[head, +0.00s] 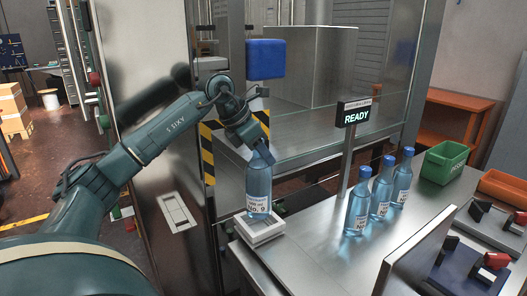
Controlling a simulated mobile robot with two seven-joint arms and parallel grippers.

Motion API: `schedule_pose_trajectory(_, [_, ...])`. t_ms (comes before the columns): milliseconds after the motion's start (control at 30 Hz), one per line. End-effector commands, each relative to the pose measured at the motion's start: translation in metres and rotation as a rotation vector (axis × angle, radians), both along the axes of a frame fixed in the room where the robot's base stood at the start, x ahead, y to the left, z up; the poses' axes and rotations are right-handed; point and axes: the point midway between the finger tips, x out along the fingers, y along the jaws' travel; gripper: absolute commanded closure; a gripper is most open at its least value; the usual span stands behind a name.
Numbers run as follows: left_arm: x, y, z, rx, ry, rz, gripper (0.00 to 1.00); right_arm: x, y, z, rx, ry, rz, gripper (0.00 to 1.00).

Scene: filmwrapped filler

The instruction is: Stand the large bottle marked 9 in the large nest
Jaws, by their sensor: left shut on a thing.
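The large bottle marked 9 (258,190) is pale blue and clear, with a white label reading "No. 9". My left gripper (259,152) is shut on its upper end from above and hides the cap and neck. The bottle is about upright, leaning slightly. Its base overlaps the white square nest (264,240) at the bench's left front corner. I cannot tell whether the base rests inside the nest or hangs just above it. My right gripper is not in view.
Three blue-capped bottles (356,212) stand right of the nest, near a post with a READY sign (355,113). A green bin (442,165) and an orange bin (503,188) are farther right. A glass-walled machine stands behind. The bench between nest and bottles is clear.

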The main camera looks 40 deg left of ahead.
Motion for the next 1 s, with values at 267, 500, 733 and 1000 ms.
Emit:
schedule_pose_trajectory(267, [0.0,0.0,0.001,0.0,-0.005,0.0,1.0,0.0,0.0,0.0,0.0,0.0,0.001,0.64])
schedule_pose_trajectory(500, [0.0,0.0,-0.004,-0.001,-0.004,0.0,1.0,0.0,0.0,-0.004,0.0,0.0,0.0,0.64])
schedule_pose_trajectory(733, [0.0,0.0,-0.009,-0.001,-0.004,0.0,1.0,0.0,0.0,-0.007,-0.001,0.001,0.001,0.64])
schedule_pose_trajectory(1000, [0.0,0.0,-0.016,0.0,-0.005,0.0,1.0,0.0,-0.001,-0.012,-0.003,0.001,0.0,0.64])
